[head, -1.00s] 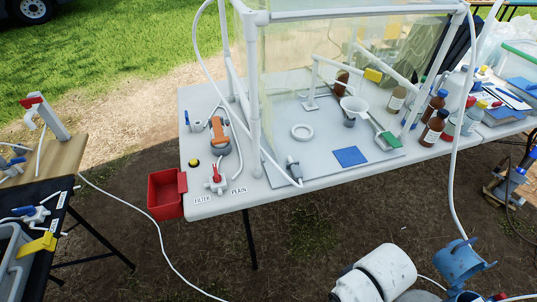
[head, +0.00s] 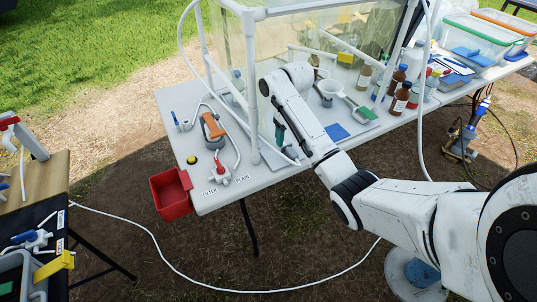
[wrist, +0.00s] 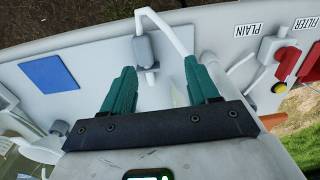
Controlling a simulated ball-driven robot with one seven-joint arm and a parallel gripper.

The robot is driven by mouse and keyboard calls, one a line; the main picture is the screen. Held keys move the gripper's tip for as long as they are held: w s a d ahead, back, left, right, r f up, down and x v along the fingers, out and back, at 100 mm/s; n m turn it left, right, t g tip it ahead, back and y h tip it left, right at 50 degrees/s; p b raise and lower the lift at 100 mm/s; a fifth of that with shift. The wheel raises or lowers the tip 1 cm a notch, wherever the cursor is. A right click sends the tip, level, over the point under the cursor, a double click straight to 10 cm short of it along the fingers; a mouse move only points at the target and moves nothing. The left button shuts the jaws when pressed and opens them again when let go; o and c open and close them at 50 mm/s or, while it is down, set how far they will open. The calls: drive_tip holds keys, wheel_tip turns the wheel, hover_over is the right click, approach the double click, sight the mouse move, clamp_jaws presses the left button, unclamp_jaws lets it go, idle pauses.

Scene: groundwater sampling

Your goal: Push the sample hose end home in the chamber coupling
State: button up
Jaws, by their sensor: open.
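The grey coupling (wrist: 145,50) stands on the white table near its front edge, in the wrist view just beyond and between my fingertips. A white hose (wrist: 171,30) bends over at its far side and runs back behind my right-hand finger. I cannot tell how deep the hose end sits in the coupling. My gripper (wrist: 157,68) is open, its two teal fingers wide apart with nothing held between them. In the head view my gripper (head: 280,136) points down inside the frame's front opening, and my arm hides the coupling.
A white pipe frame (head: 251,80) with clear sheeting stands around the work area. A valve with a red handle (head: 221,171) and a red bin (head: 171,193) are at left.

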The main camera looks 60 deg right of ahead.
drive_tip(key=d+r, duration=0.1)
drive_tip(key=d, duration=0.2)
hover_over(291, 150)
drive_tip(key=f, duration=0.5)
drive_tip(key=shift+s+a, duration=0.15)
drive_tip(key=shift+a, duration=0.1)
drive_tip(key=shift+d+f, duration=0.15)
drive_tip(key=shift+f, duration=1.15)
drive_tip(key=shift+d+f, duration=0.1)
drive_tip(key=shift+f, duration=1.2)
drive_tip(key=shift+c, duration=0.3)
clamp_jaws()
